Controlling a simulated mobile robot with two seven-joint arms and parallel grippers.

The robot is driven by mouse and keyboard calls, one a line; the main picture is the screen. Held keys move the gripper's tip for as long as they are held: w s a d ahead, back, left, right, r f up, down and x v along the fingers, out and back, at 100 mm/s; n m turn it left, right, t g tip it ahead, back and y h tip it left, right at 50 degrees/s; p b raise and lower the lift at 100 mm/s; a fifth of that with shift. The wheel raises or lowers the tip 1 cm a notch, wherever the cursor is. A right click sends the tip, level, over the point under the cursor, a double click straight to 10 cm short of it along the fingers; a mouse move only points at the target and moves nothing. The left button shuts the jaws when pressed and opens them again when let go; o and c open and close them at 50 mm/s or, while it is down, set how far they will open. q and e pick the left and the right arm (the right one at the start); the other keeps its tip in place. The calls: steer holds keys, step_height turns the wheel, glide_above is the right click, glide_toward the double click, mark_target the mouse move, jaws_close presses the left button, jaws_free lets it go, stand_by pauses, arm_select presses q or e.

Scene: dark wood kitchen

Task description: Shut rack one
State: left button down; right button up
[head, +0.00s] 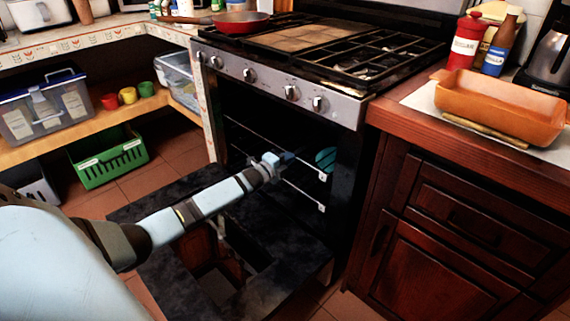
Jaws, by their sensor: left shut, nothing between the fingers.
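The oven (300,112) stands with its door (150,205) folded down, and its inside is dark. Two racks show by their pale front edges and small white tags, an upper rack (310,170) and a lower rack (309,200). I cannot tell which one is rack one, or exactly how far each is pulled out. My left gripper (288,158) is shut and empty at the oven opening, beside the upper rack. Its dark tips blend into the oven, so I cannot tell whether they touch the rack. My right gripper is not in view.
A teal round item (325,159) shows inside the oven at the right. The stovetop above holds a red pan (240,22). A wooden cabinet (450,230) borders the oven on the right. A green basket (110,160) and shelves stand left. The lowered door lies beneath my arm.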

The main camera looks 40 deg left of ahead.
arm_select(q)
steer(key=shift+w+r, duration=0.25)
steer(key=shift+w, duration=0.75)
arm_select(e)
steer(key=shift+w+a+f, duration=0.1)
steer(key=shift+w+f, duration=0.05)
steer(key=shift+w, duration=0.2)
arm_select(q)
steer(key=shift+a+r, duration=0.1)
steer(key=shift+r, duration=0.05)
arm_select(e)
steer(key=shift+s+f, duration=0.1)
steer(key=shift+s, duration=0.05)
arm_select(q)
steer(key=s+p, duration=0.4)
steer(key=s, duration=1)
steer(key=shift+s+a+f+p, duration=0.15)
steer(key=shift+a+f+p, duration=0.15)
steer(key=shift+a+f, duration=0.15)
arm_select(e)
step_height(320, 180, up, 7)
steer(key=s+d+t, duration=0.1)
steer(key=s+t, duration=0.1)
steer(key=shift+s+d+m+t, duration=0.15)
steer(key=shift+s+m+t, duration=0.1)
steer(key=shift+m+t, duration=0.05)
